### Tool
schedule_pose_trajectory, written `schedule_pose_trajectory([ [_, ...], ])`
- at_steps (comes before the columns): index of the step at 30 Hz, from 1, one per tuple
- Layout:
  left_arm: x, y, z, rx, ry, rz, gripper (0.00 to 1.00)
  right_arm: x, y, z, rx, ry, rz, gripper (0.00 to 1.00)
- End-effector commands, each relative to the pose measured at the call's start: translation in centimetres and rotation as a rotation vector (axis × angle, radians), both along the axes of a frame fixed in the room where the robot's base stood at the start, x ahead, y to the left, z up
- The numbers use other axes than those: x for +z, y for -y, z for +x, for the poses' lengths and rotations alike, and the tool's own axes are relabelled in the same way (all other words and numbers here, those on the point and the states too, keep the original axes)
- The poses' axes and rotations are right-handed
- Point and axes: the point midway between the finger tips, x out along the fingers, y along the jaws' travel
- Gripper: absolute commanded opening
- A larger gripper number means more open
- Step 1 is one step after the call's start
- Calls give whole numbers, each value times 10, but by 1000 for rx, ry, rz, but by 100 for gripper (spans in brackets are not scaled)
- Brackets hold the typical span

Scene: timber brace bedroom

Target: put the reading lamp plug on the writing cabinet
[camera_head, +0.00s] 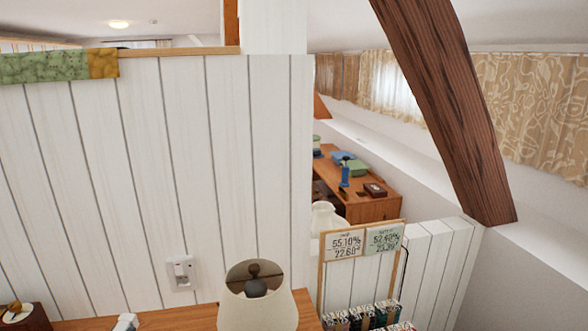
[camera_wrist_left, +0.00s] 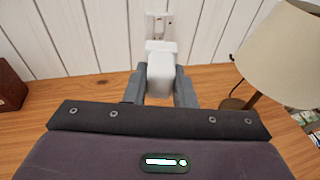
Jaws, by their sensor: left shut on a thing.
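My left gripper (camera_wrist_left: 160,88) is shut on a white plug (camera_wrist_left: 160,62), gripping it between two grey fingers. In the head view, a small white piece that looks like the plug (camera_head: 127,322) shows at the bottom edge; the gripper is mostly cut off there. The plug is over a wooden top (camera_head: 180,320), apart from the wall socket (camera_head: 180,273), which is also behind it in the wrist view (camera_wrist_left: 158,24). I cannot tell for sure whether this top is the writing cabinet. The reading lamp (camera_head: 257,305) has a cream shade and stands right of the plug. My right gripper is out of view.
A white plank wall (camera_head: 150,180) rises behind the wooden top. A dark wooden box (camera_head: 25,318) is at the left. Several books (camera_head: 362,316) and a board with two cards (camera_head: 362,242) are right of the lamp. A wooden desk (camera_head: 372,209) stands farther back.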

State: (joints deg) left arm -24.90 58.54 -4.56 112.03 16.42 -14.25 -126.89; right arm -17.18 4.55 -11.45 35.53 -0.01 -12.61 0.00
Motion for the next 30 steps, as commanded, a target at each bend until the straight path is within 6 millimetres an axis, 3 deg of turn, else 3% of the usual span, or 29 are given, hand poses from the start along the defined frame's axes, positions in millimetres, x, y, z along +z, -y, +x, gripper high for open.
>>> schedule_pose_trajectory([
  [30,0,-78,27,1,2,2,0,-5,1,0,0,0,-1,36],
])
